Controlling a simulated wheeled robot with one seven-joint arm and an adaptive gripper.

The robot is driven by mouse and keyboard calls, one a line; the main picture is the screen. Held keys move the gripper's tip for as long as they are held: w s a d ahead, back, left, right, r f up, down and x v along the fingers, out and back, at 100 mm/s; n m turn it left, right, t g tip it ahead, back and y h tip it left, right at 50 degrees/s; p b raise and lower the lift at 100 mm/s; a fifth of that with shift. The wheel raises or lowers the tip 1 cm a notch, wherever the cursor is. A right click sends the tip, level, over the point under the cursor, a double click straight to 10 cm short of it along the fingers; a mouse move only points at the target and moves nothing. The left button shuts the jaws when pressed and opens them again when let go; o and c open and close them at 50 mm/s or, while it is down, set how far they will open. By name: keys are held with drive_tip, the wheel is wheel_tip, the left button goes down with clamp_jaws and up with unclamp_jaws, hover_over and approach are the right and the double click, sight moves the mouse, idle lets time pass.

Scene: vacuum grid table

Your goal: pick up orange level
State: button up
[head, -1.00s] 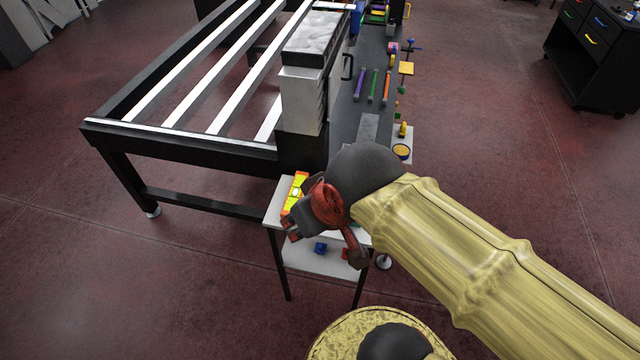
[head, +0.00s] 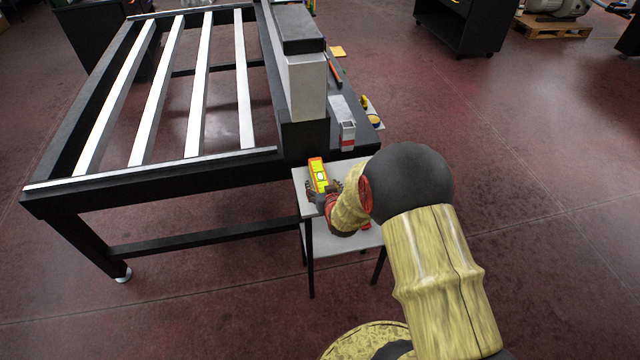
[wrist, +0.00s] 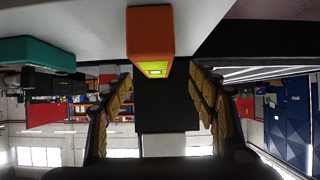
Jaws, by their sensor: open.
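The orange level (head: 318,176), orange with yellow-green parts, lies on a small white side table (head: 302,186) in the head view. In the wrist view the level (wrist: 150,36) points end-on toward my gripper, at the top middle. My gripper (head: 326,197) is at the near end of the level in the head view, partly hidden by my wrist. In the wrist view my gripper (wrist: 160,88) is open, its two padded fingers spread to either side below the level's end. Nothing is between the fingertips, and I cannot tell whether they touch the level.
The big black frame table with white slats (head: 200,160) stands directly behind and left of the side table. A white and black block (head: 300,80) rises at its corner. A teal object (wrist: 38,50) is at left in the wrist view.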

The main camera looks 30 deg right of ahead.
sight(322, 185)
drive_tip(key=shift+d+f, duration=0.2)
drive_tip(key=shift+f, duration=0.3)
drive_tip(key=shift+w+d+f, duration=0.15)
drive_tip(key=shift+w+f, duration=0.05)
drive_tip(key=shift+f, duration=0.05)
drive_tip(key=shift+b+x, duration=0.4)
drive_tip(key=shift+x, duration=0.5)
drive_tip(key=x, duration=0.1)
drive_tip(key=b+x, duration=0.1)
drive_tip(key=x, duration=0.3)
drive_tip(key=shift+w+d+r+b, duration=0.15)
drive_tip(key=shift+w+r+b, duration=0.1)
drive_tip(key=shift+b, duration=0.05)
drive_tip(key=shift+c, duration=0.9)
clamp_jaws()
drive_tip(key=shift+r, duration=0.2)
